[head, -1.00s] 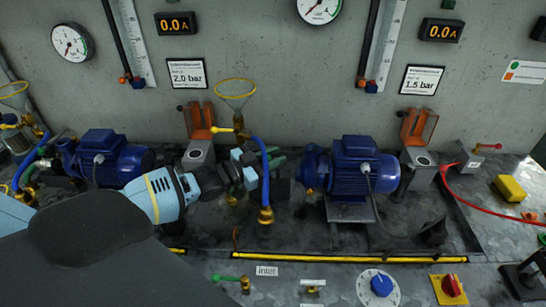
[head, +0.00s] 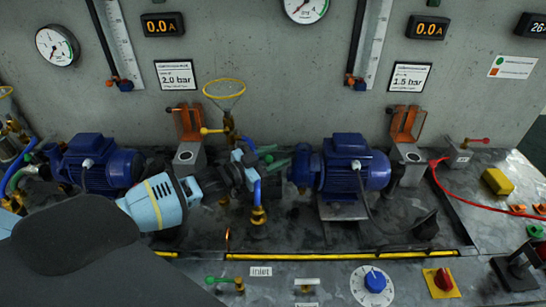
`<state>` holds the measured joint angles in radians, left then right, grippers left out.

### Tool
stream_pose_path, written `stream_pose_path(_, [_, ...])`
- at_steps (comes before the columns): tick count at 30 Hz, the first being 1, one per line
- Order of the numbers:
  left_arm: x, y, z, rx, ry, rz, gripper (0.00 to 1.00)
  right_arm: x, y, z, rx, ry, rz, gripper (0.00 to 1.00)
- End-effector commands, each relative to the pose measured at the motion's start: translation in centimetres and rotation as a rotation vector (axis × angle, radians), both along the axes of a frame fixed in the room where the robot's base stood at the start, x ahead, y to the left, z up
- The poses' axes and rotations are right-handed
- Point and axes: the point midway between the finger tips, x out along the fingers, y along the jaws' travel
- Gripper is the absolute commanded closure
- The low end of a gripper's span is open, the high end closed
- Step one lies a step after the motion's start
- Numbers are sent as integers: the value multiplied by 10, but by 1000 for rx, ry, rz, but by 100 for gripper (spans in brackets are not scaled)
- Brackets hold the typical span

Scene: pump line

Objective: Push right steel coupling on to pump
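The blue pump (head: 345,168) stands right of centre, with its round blue housing (head: 305,166) facing left. My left gripper (head: 246,168) is left of this pump, at the blue hose (head: 257,192) and its brass fittings. Its light-blue fingers point right toward the pump, with a visible gap between them and the housing. Dark and green parts (head: 275,163) show just beyond the fingers. I cannot pick out the steel coupling clearly, nor tell whether the fingers are closed on it. My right gripper is not in view.
A second blue pump (head: 98,165) stands at the left, behind my arm. A red hose (head: 470,200) and a yellow block (head: 497,181) lie at the right. A blue knob (head: 375,281) is at the front.

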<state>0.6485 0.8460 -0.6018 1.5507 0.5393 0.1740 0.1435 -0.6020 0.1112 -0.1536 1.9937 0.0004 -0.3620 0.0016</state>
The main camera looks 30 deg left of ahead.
Motion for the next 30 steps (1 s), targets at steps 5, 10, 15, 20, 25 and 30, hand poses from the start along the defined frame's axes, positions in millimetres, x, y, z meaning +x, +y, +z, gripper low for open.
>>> stream_pose_path(5, [0, 0, 0, 0, 0, 0, 55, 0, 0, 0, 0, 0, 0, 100])
stream_pose_path(10, [-2, 1, 0, 0, 0, 0, 55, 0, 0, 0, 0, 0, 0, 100])
stream_pose_path(15, [-15, 7, -1, 0, 2, 0, 55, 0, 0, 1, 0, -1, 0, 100])
stream_pose_path(20, [-35, 16, -1, 0, 3, 1, 55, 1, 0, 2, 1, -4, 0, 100])
stream_pose_path(25, [-54, 24, -1, 0, 2, -1, 55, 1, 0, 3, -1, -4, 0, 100])
stream_pose_path(30, [-66, 31, 0, 1, 2, 0, 55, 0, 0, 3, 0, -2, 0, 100])
